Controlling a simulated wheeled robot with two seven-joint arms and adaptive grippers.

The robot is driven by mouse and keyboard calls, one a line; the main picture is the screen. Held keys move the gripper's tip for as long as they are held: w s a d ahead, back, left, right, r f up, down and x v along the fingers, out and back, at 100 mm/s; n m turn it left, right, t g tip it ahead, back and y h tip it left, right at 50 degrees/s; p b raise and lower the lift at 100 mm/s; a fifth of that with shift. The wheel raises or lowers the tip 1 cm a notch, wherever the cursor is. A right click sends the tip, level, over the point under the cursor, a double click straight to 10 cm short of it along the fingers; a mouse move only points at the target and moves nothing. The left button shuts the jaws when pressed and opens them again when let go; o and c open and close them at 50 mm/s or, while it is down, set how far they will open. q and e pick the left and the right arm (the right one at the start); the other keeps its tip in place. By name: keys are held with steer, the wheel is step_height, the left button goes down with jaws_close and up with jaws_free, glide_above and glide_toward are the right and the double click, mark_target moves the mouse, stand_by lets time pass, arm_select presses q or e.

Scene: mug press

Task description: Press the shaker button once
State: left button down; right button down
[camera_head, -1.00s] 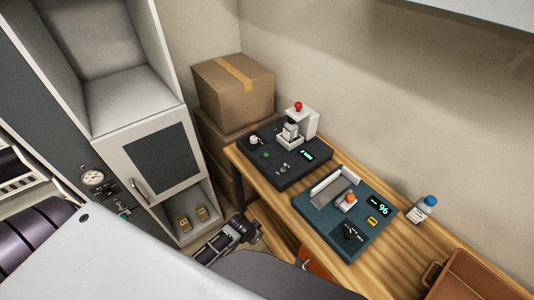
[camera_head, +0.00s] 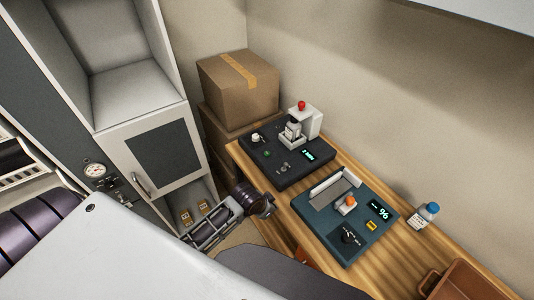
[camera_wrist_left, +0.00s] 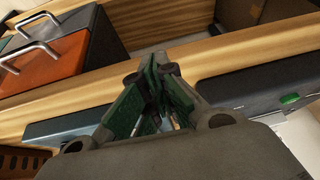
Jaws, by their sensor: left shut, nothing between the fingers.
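Two devices stand on the wooden table; I cannot tell for sure which is the shaker. The dark device (camera_head: 270,170) at the back has a green button (camera_head: 267,153), a small display, a dial and a red-topped white post. The teal device (camera_head: 325,222) in front has an orange-topped part (camera_head: 351,201), a yellow button (camera_head: 371,225), a black dial and a display reading 96. My left gripper (camera_head: 264,206) is shut and empty beside the table's left edge, apart from both devices. In the left wrist view its green fingers (camera_wrist_left: 156,88) are together; a green button (camera_wrist_left: 290,98) shows at right.
Cardboard boxes (camera_head: 238,88) stand behind. A cabinet (camera_head: 160,155) is at left. In the wrist view, an orange drawer front (camera_wrist_left: 40,62) lies near the table edge.

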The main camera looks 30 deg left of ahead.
arm_select(q)
steer(key=w+r+m, duration=0.1)
steer(key=w, duration=0.1)
steer(key=w+d+r+m, duration=0.1)
steer(key=w, duration=0.1)
steer(key=w+r+m+t+h, duration=0.1)
steer(key=w, duration=0.2)
steer(key=shift+d+r, duration=0.1)
steer(key=shift+d, duration=0.25)
steer(key=w+r+m, duration=0.1)
steer(key=w, duration=0.1)
steer(key=w+a+r+m, duration=0.1)
steer(key=w, duration=0.1)
steer(key=w+r+t+h, duration=0.1)
steer(key=shift+w+a+m, duration=0.2)
steer(key=shift+w+m, duration=0.2)
steer(key=shift+m+t, duration=0.3)
steer(key=shift+m, duration=0.6)
steer(key=w+a+r, duration=0.2)
steer(key=w+a, duration=0.1)
steer(key=w+a+r, duration=0.1)
steer(key=w+r, duration=0.1)
steer(key=shift+w+a, duration=0.25)
steer(key=shift+a, duration=0.15)
steer(key=w+a+r+t, duration=0.1)
steer(key=w+a+r, duration=0.3)
steer(key=a, duration=0.3)
steer(key=shift+w+r+m, duration=0.35)
steer(key=shift+r+m, duration=0.05)
steer(key=shift+r, duration=0.05)
